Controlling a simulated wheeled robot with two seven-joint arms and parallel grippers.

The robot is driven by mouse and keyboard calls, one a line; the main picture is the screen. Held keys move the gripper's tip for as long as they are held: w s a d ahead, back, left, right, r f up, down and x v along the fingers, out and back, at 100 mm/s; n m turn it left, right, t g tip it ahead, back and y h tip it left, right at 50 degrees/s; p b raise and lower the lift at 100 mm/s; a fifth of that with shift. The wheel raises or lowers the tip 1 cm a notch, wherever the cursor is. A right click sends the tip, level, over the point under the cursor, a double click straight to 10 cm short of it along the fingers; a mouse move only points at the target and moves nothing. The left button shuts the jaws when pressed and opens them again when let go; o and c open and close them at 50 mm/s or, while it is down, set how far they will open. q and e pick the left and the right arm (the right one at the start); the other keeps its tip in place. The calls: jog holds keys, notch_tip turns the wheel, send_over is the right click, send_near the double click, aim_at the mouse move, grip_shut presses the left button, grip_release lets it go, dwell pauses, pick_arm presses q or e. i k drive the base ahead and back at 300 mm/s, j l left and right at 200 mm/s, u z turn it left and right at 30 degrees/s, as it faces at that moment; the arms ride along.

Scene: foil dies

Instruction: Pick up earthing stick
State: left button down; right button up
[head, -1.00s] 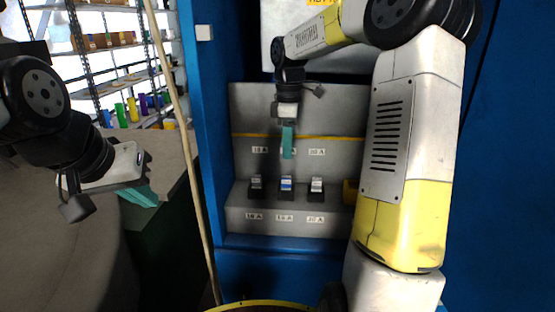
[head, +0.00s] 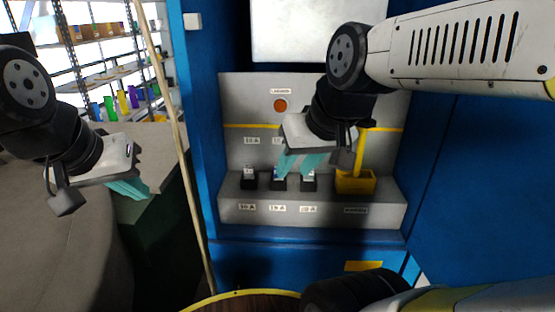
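A yellow stick (head: 361,152) stands upright in a yellow holder (head: 355,184) at the right end of the grey panel step; I take it to be the earthing stick. Its upper end is hidden behind my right gripper and wrist. My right gripper (head: 298,166) is in front of the panel, to the left of the stick, with its teal fingers spread and nothing seen between them. My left gripper (head: 130,190) hangs at the left over the grey surface, away from the panel; its fingers overlap in this view, so their gap is unclear.
Several small dark blocks (head: 249,180) stand on the step beside the yellow holder, partly behind my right fingers. A red-brown round button (head: 280,106) is above. A long wooden pole (head: 168,95) leans at the cabinet's left edge. Shelves (head: 98,60) stand at the back left.

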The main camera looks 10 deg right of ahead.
aim_at(368, 123)
jog(key=z, duration=1.25)
